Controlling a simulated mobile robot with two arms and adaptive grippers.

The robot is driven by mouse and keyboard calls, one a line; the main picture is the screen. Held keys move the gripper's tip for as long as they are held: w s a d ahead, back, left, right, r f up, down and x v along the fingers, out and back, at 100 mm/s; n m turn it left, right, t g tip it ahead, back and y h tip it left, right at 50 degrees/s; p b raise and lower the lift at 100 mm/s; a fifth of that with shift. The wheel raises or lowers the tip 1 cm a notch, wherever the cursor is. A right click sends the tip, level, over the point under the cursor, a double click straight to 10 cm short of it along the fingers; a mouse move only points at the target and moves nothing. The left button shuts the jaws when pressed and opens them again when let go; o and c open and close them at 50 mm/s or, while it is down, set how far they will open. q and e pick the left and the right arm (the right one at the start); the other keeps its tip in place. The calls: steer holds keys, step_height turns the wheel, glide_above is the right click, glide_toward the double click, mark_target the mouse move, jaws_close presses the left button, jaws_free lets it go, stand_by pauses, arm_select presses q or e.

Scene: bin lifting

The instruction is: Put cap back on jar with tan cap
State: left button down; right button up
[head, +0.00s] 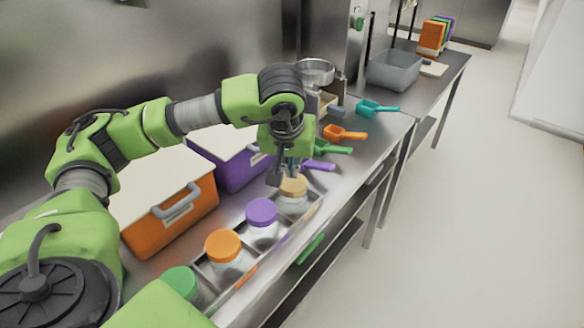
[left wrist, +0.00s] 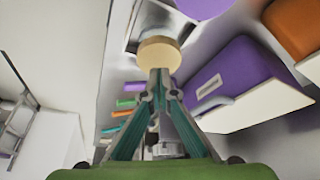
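The jar with the tan cap (head: 292,203) stands at the far end of the metal rack along the table's front edge. The tan cap (head: 293,186) sits over its mouth; I cannot tell whether it is fully seated. My left gripper (head: 281,178) is just behind and above the cap, partly overlapping it in the head view. In the left wrist view, the fingers (left wrist: 158,78) converge to a narrow tip right by the tan cap (left wrist: 158,53). They look shut, with the cap beyond the tips rather than between them. Contact is unclear. My right gripper is out of view.
Purple-capped (head: 262,212), orange-capped (head: 223,246) and green-capped (head: 179,283) jars share the rack. Orange (head: 180,219) and purple (head: 232,172) bins stand behind. Colored scoops, including an orange one (head: 345,133), lie beyond the gripper. A grey tub (head: 394,70) stands farther off.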

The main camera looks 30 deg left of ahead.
arm_select(q)
steer(key=shift+f+b, duration=0.9)
steer(key=shift+f, duration=0.2)
steer(key=shift+r, duration=0.1)
steer(key=shift+r+p, duration=2.2)
steer(key=shift+r, duration=1.25)
